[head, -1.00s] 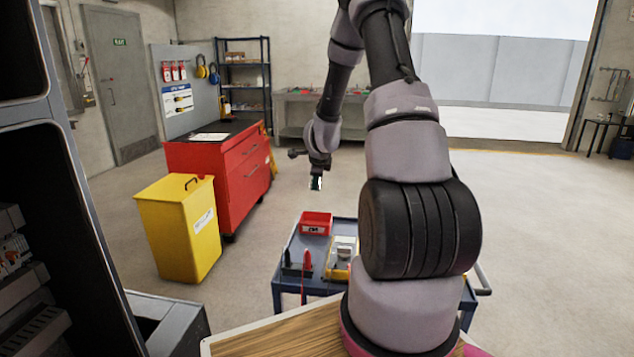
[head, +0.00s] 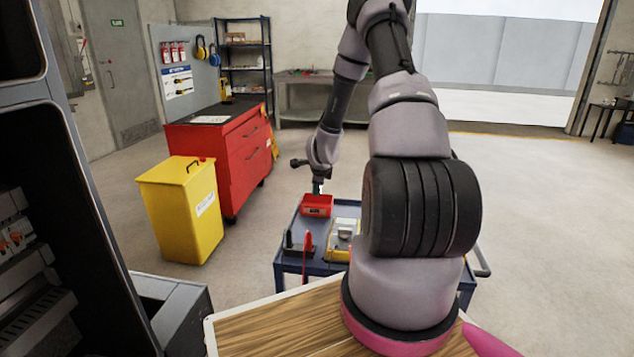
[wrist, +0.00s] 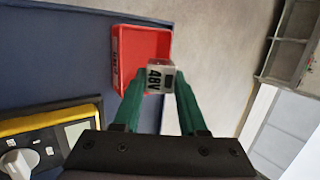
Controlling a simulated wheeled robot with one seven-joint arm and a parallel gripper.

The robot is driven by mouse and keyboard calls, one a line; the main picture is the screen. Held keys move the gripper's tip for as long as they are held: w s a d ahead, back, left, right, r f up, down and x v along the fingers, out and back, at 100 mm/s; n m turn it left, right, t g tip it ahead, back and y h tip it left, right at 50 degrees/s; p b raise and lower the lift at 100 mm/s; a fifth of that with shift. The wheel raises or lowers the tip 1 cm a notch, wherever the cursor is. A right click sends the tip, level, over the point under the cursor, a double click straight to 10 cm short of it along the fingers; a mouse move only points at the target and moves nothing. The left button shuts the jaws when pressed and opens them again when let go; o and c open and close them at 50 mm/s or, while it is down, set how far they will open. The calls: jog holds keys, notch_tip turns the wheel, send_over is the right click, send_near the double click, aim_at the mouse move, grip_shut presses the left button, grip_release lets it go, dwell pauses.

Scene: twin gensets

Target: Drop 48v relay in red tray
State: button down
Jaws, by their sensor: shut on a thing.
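The 48V relay (wrist: 160,76) is a small pale block with "48V" in dark letters, seen in the wrist view. My gripper (wrist: 162,88) is shut on it, with its green fingers on either side. The red tray (wrist: 125,60) lies beyond the relay in the wrist view, partly covered by it. In the head view the red tray (head: 317,207) sits at the back of the blue cart. My gripper (head: 318,186) is just above and behind the tray there, and the relay is too small to make out. The tray's inside is only partly visible.
The blue cart (head: 290,262) also carries a yellow-edged meter (head: 340,250), which shows at lower left in the wrist view (wrist: 50,130), and red and black upright items (head: 307,245). A yellow bin (head: 180,215) and red cabinet (head: 222,150) stand to the left.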

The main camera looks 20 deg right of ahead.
jog(key=shift+c, duration=1.9)
grip_release()
jog(key=s+a+r+n+y, duration=0.1)
jog(key=s+a+r+n, duration=0.35)
jog(key=r, duration=0.55)
jog(key=s+a+r+n+y, duration=0.1)
jog(key=s+a+r+n, duration=0.4)
jog(key=r, duration=0.6)
jog(key=s+a+r+n+y, duration=0.1)
jog(key=s+a+r+n, duration=0.15)
jog(key=s+r, duration=0.55)
jog(key=s+a+r+n, duration=0.2)
jog(key=s+r+n, duration=0.2)
jog(key=s, duration=0.4)
jog(key=s+a+r+n+y, duration=0.1)
jog(key=s+a+r+n, duration=0.2)
jog(key=s+r, duration=0.4)
jog(key=shift+s+r+n, duration=0.3)
jog(key=shift+s+n, duration=0.3)
jog(key=shift+s, duration=0.25)
